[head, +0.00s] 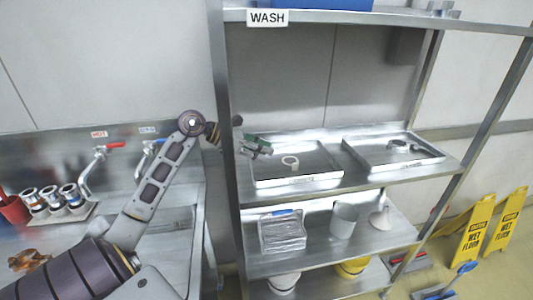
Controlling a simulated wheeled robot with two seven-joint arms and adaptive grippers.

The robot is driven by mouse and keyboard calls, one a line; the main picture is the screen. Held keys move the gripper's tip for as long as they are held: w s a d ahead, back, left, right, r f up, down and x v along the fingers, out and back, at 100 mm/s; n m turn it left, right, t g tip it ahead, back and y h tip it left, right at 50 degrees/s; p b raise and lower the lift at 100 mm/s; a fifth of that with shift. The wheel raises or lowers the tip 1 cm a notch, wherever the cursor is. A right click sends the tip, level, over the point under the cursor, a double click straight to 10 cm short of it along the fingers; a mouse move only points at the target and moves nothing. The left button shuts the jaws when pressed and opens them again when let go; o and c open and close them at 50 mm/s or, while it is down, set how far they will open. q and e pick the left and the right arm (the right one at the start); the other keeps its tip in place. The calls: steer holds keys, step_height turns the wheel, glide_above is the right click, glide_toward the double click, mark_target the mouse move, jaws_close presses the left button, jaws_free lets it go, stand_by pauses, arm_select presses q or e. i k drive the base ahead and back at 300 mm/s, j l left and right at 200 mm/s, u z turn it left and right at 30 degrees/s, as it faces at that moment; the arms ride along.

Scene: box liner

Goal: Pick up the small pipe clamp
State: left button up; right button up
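A small pale ring-shaped clamp (290,161) lies in the left tray (318,182) on the shelf rack's middle shelf. The tray has a label on its front edge, too small to read for certain. My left gripper (268,148) is just left of the clamp, over the tray's left side and apart from the clamp. Its fingers look spread with nothing between them. Dark metal pieces (400,146) lie in the right tray (379,170); their exact shape is unclear. My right gripper is out of view.
The rack's front left post (226,130) stands close beside my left wrist. A clear box (282,232), a grey cup (343,221) and a white funnel (380,222) stand on the shelf below. A sink with taps (100,153) is at left. Yellow wet-floor signs (474,229) stand at right.

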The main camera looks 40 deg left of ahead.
mark_target(38, 260)
steer(key=u, duration=3.25)
